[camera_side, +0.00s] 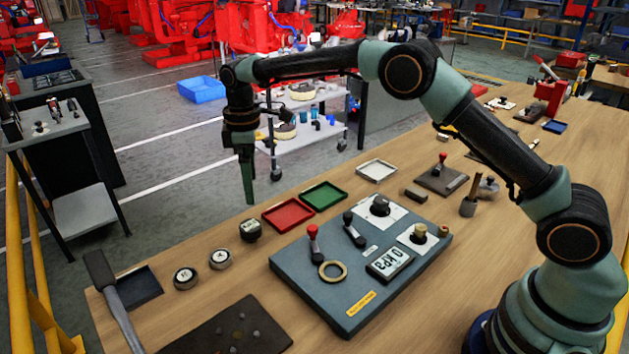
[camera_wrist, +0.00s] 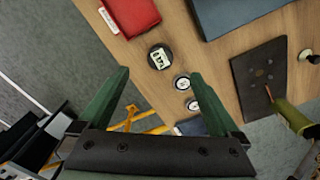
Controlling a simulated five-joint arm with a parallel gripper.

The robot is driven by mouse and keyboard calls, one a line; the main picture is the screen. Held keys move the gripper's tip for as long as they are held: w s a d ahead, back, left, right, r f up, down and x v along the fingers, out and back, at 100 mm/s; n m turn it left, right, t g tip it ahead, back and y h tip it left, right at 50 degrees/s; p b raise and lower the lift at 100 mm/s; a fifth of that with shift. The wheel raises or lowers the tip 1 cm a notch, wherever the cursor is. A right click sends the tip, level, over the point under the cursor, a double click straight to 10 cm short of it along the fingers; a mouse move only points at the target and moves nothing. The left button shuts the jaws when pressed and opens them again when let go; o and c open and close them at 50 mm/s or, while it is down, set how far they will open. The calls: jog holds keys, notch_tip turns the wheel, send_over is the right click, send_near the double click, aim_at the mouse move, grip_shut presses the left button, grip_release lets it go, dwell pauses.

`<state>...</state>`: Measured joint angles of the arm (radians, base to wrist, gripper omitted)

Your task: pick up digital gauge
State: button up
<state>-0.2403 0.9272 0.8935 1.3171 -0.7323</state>
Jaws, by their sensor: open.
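The digital gauge (camera_side: 250,230) is a small dark round body with a pale display. It stands on the wooden bench near its far left edge, just below the red tray in the side view. In the wrist view the digital gauge (camera_wrist: 160,57) shows whole, just beyond the gap between the fingertips. My gripper (camera_side: 248,198) is above the bench level, pointing down, with its green fingers over the far edge near the gauge. In the wrist view my gripper (camera_wrist: 160,76) is open and empty, its fingers spread wide.
Two white-faced dial gauges (camera_side: 220,259) (camera_side: 185,277) sit left of the digital gauge. The red tray (camera_side: 287,215) and green tray (camera_side: 324,196) lie to its right. A blue-grey panel (camera_side: 300,275) carries levers and a kPa display. A hammer (camera_side: 115,300) lies at the lower left.

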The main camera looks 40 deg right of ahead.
send_over(252, 225)
jog(key=f, duration=0.7)
jog(key=shift+s+d+f, duration=0.1)
jog(key=shift+d, duration=0.25)
jog(key=shift+a+f, duration=0.15)
jog(key=shift+f, duration=1.15)
jog(key=shift+a+f, duration=0.15)
jog(key=shift+f, duration=1.15)
grip_shut()
